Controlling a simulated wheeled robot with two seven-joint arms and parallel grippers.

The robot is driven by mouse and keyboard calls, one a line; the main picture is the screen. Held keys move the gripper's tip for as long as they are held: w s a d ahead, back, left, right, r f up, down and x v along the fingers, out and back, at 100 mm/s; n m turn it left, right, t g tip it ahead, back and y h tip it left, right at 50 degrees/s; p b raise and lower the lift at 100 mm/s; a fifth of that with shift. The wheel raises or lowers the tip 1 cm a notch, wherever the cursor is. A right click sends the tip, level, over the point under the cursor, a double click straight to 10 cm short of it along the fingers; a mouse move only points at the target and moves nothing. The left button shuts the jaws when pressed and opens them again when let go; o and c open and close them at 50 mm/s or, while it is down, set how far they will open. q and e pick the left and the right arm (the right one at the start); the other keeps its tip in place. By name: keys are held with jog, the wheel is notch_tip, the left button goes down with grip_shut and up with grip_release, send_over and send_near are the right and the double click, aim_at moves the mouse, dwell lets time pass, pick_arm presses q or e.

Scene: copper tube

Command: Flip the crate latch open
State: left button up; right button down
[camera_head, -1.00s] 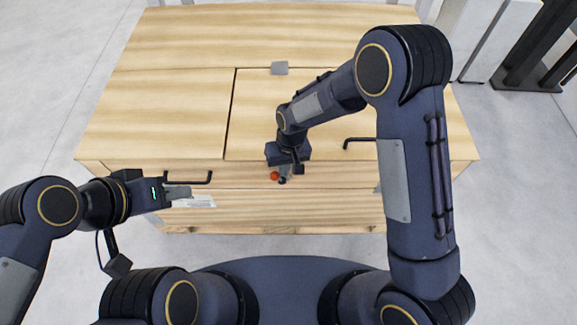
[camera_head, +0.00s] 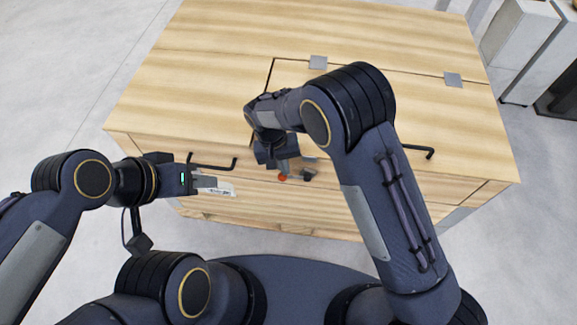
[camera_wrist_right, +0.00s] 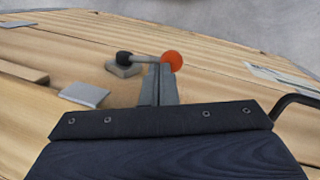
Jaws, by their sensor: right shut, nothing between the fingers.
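The latch is a short grey lever with a red ball (camera_head: 282,178) at one end and a black pivot (camera_head: 307,176) at the other, on the front of the wooden crate (camera_head: 200,80). In the right wrist view the lever lies crosswise, ball (camera_wrist_right: 172,61) to the right and black end (camera_wrist_right: 124,58) on a grey mount. My right gripper (camera_head: 285,168) is shut and empty, its fingertips (camera_wrist_right: 159,72) right at the lever by the ball; I cannot tell whether they touch. My left gripper (camera_head: 207,182) is by the crate's left front, its finger gap unclear.
Black handles (camera_head: 212,163) and (camera_head: 420,151) stick out at the crate's front left and right. Two grey hinges (camera_head: 318,62) and (camera_head: 453,80) sit on the top. A grey plate (camera_wrist_right: 85,95) lies near the latch. A white label (camera_head: 222,189) is on the front.

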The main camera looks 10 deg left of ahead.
pick_arm(q)
jog(key=shift+a+f, duration=0.1)
jog(key=shift+f, duration=0.25)
pick_arm(e)
jog(key=shift+a+f, duration=0.25)
